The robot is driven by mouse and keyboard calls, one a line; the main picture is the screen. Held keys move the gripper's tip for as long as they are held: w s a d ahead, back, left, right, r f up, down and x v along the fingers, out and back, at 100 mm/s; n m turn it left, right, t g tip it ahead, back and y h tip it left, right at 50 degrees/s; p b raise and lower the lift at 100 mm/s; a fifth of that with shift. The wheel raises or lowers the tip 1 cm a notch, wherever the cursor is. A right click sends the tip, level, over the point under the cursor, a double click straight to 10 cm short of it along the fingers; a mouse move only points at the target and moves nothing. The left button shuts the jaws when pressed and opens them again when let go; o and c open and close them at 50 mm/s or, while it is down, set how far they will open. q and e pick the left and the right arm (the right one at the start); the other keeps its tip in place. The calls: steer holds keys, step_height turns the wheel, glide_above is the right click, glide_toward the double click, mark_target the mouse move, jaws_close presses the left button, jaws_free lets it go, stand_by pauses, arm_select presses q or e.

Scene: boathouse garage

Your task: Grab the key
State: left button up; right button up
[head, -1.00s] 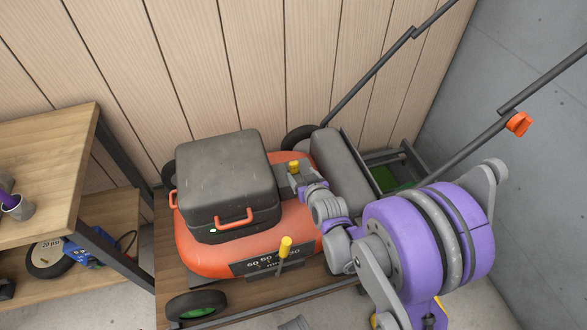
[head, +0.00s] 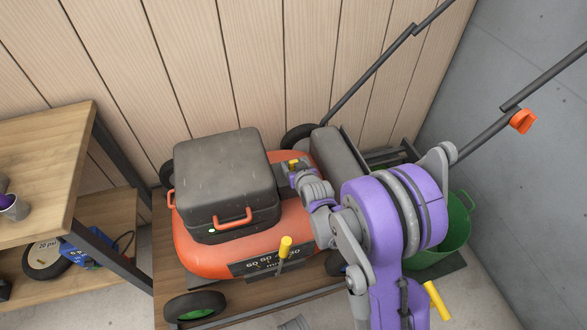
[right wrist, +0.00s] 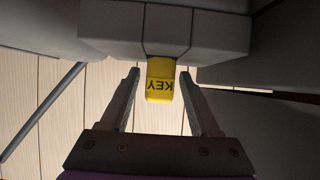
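The key (right wrist: 160,82) is a yellow block marked "KEY", set in a grey housing (right wrist: 165,30) in the right wrist view. My left gripper is not in view.
A dark grey case (head: 222,175) with orange handles sits on the mower, left of the key. A yellow-knobbed lever (head: 285,246) stands at the front. A green bucket (head: 456,222) is at right; a wooden bench (head: 45,160) is at left.

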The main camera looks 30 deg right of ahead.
jaws_close()
